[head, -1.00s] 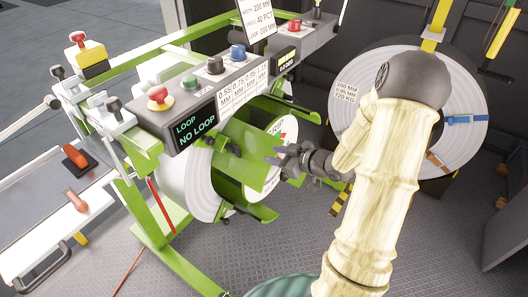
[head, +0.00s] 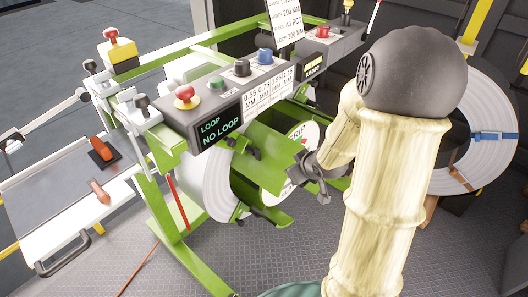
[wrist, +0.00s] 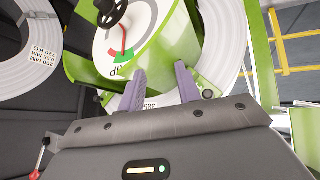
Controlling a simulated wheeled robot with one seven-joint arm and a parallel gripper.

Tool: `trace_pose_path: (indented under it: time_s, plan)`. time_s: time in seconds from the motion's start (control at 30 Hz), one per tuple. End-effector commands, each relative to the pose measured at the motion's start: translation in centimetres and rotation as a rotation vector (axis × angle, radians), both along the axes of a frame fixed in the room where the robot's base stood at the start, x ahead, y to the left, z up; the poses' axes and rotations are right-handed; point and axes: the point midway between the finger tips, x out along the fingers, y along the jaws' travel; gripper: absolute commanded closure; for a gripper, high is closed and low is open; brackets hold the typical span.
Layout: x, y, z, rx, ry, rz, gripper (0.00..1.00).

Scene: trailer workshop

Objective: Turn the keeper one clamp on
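Which part is keeper one's clamp I cannot tell. The green reel frame has green plates (head: 262,160) around a coil of strip (head: 212,185). Small black knobs sit on it, one at its upper edge (head: 255,153) and one low down (head: 243,206). In the wrist view, my gripper (wrist: 160,83) is open, its two purple fingers apart with nothing visibly held. They point at the green part below a white dial (wrist: 125,40) with a red pointer. A black knob (wrist: 207,94) is just right of the right finger. In the head view my forearm partly hides the gripper.
A grey control box (head: 215,105) with coloured buttons and a "NO LOOP" display stands above the reel. A second banded coil (head: 488,150) stands at the right. A feed table (head: 75,190) is at the left. Open floor (head: 190,265) lies in front.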

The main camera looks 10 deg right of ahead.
Motion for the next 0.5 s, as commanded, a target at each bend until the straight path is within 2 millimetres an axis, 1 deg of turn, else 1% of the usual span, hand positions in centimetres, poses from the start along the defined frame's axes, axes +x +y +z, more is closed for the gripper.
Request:
trace_pose_path:
  time_s: [0.03,0.13,0.3,0.4,0.5]
  plan:
    - [-1.2,0.9,0.6,-0.015,0.047,-0.045,0.66]
    - [-4.2,2.3,1.2,-0.014,0.159,-0.151,0.66]
    - [-10.1,5.6,2.1,0.048,0.345,-0.291,0.66]
    - [-12.4,7.2,2.4,0.088,0.422,-0.332,0.66]
    - [-13.6,7.9,2.5,0.110,0.460,-0.350,0.66]
